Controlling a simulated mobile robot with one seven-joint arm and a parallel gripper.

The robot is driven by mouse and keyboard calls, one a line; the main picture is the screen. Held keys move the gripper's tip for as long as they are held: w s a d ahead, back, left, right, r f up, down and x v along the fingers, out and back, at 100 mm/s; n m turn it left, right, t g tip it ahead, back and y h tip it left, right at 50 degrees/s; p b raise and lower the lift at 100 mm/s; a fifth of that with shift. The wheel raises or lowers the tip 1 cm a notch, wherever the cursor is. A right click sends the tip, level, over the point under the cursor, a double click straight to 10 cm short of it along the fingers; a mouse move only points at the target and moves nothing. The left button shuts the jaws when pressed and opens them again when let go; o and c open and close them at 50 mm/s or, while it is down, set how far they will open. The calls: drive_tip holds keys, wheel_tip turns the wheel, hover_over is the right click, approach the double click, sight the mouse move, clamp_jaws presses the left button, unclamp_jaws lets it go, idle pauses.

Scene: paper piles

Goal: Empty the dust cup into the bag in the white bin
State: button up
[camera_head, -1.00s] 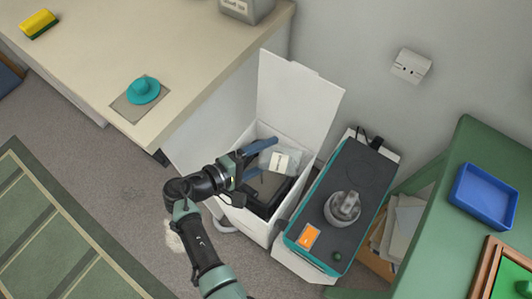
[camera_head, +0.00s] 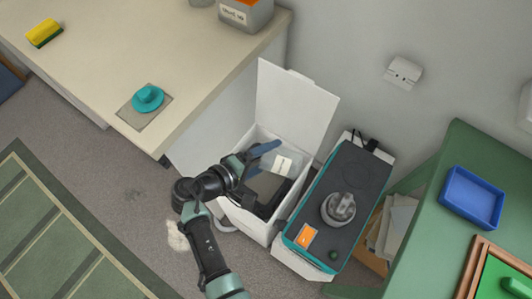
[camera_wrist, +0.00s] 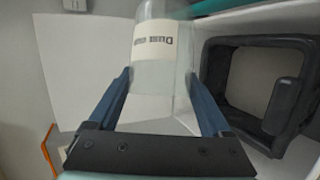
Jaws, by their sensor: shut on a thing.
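The dust cup (camera_head: 286,164) is a clear container with a white label. My gripper (camera_wrist: 158,82) is shut on it, with a blue finger on each side of the cup in the wrist view (camera_wrist: 162,78). The white bin (camera_head: 257,228) stands open on the floor, its lid (camera_head: 296,103) raised. The cup is over the bin opening. Inside the bin is a black frame (camera_wrist: 214,75) with dark material; I cannot tell which part is the bag. The cup's contents cannot be made out.
A teal and grey machine (camera_head: 335,205) stands close to the bin's right. A counter (camera_head: 190,65) at the upper left carries a teal lid-like piece (camera_head: 148,97) and a yellow sponge (camera_head: 44,32). A green table (camera_head: 440,205) with a blue tray (camera_head: 472,196) is at the right.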

drive_tip(key=shift+a+f+b, duration=0.1)
drive_tip(key=shift+f+b, duration=0.2)
drive_tip(key=shift+b, duration=0.05)
drive_tip(key=shift+r, duration=0.1)
drive_tip(key=shift+d+r+y+p, duration=0.3)
drive_tip(key=shift+r+p, duration=0.35)
drive_tip(key=shift+p, duration=0.3)
drive_tip(key=shift+s+d+r+m+y+p, duration=0.1)
drive_tip(key=shift+r+m+y+p, duration=0.2)
drive_tip(key=shift+m+y+p, duration=0.3)
drive_tip(key=shift+f, duration=0.1)
drive_tip(key=shift+p, duration=0.3)
